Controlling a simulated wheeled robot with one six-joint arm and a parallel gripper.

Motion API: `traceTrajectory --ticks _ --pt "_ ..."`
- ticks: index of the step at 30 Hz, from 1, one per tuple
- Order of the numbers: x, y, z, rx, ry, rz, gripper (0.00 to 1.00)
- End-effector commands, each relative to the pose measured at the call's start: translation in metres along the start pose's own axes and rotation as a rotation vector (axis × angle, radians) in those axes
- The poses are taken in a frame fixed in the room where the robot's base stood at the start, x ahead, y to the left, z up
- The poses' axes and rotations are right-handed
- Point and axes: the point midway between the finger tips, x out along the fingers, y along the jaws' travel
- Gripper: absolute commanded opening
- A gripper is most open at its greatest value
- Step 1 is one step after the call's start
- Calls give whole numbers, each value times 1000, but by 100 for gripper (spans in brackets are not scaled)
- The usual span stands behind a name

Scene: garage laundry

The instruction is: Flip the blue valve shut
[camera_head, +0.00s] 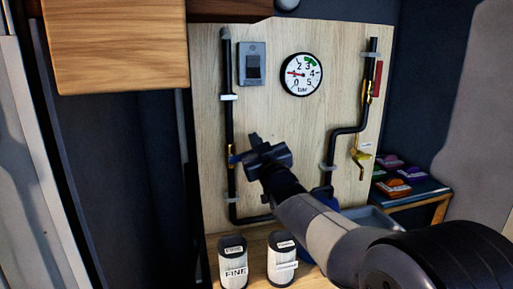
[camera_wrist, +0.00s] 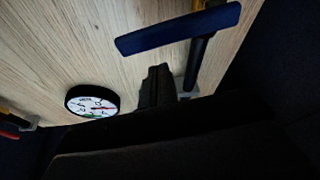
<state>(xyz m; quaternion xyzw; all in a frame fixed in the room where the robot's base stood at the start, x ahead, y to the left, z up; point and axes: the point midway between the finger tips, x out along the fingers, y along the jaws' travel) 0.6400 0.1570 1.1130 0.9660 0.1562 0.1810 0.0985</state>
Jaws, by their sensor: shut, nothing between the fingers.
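The blue valve handle (camera_head: 236,158) is on the black pipe at the left of the wooden board, partly hidden by my gripper in the head view. In the wrist view the blue handle (camera_wrist: 180,30) is a long flat bar that slants across the pipe rather than along it. My gripper (camera_head: 256,143) is just right of the handle in the head view. In the wrist view my gripper (camera_wrist: 157,78) is shut and empty, with its fingertips below the bar in the picture and a visible gap between them. Contact elsewhere cannot be seen.
A gauge (camera_head: 302,74) and a grey switch (camera_head: 252,63) are on the board. A right-hand pipe (camera_head: 333,150) carries red and yellow handles. Two labelled canisters (camera_head: 233,262) (camera_head: 282,259) stand below. A wooden cabinet (camera_head: 115,45) juts out at upper left.

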Motion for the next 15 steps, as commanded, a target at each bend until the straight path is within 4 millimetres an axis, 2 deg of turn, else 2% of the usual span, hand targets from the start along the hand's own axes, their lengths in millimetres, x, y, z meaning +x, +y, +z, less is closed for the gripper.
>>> traceTrajectory --ticks 1,2,4,15 --pt "5 2 -16 1 4 1 0" --pt "7 3 -23 1 4 1 0" --pt "-8 2 -17 1 -1 2 0" --pt "-75 2 -17 0 0 2 0"
